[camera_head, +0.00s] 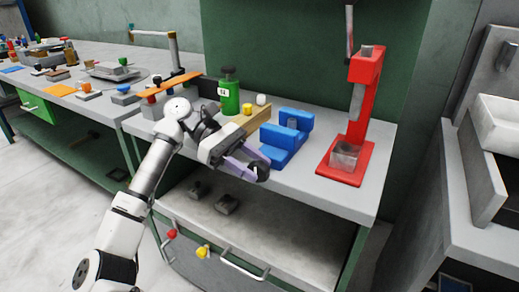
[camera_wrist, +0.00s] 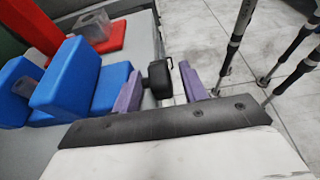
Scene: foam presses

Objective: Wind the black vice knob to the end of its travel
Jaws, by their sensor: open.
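The blue vice (camera_head: 276,155) stands on the grey bench near its front edge, and its blocks also show at the left of the wrist view (camera_wrist: 68,78). The black vice knob (camera_wrist: 160,80) is at the vice's front side, in the wrist view. My gripper (camera_head: 252,163) is open in front of the vice. In the wrist view its two purple fingers stand on either side of the knob, with a visible gap at each side. In the head view my gripper largely hides the knob.
A red press (camera_head: 367,110) with a clear block on its base stands right of the vice. Below, a shelf (camera_head: 235,222) holds small grey parts. Red and yellow knobs and a handle are at the front.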

